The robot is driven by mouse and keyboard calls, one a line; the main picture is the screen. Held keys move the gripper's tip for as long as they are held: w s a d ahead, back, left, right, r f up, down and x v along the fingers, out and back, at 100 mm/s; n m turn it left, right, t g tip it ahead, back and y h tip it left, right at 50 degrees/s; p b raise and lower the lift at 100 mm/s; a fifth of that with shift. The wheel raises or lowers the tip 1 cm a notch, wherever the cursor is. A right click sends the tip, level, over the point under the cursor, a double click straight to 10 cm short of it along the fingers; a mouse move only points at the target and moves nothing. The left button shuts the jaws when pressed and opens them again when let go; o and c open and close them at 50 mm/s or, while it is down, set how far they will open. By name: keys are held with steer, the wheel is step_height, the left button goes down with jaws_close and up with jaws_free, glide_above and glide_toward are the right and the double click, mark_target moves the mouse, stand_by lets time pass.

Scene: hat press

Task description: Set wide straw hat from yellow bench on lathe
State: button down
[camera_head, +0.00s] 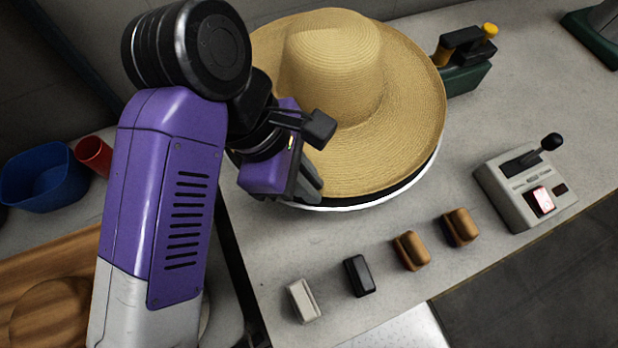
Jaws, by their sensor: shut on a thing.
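The wide straw hat (345,75) is at top centre, crown up, with its broad brim spread out. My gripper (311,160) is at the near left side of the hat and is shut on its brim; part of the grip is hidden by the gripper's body. Under the near right brim a black and white round edge (400,194) shows; whether the hat rests on it or is just above it, I cannot tell. A green machine part with a yellow knob (466,66) stands behind the hat's right side; it may be part of the lathe. I cannot make out a yellow bench.
A grey worktop (370,225) carries several small blocks, white, black and brown, along its near side. A grey control box (525,185) with a black lever and lit red switch sits right. A blue bowl (42,180), red cup (94,155) and wooden surface (50,262) are left.

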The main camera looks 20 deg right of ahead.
steer(key=shift+f+b, duration=0.75)
steer(key=shift+b, duration=0.5)
stand_by(0.3)
steer(key=c, duration=1.4)
jaws_free()
steer(key=shift+c, duration=0.2)
steer(key=shift+r, duration=0.1)
steer(key=b+v, duration=0.1)
steer(key=v, duration=0.6)
steer(key=shift+w+r, duration=0.1)
steer(key=shift+r, duration=0.25)
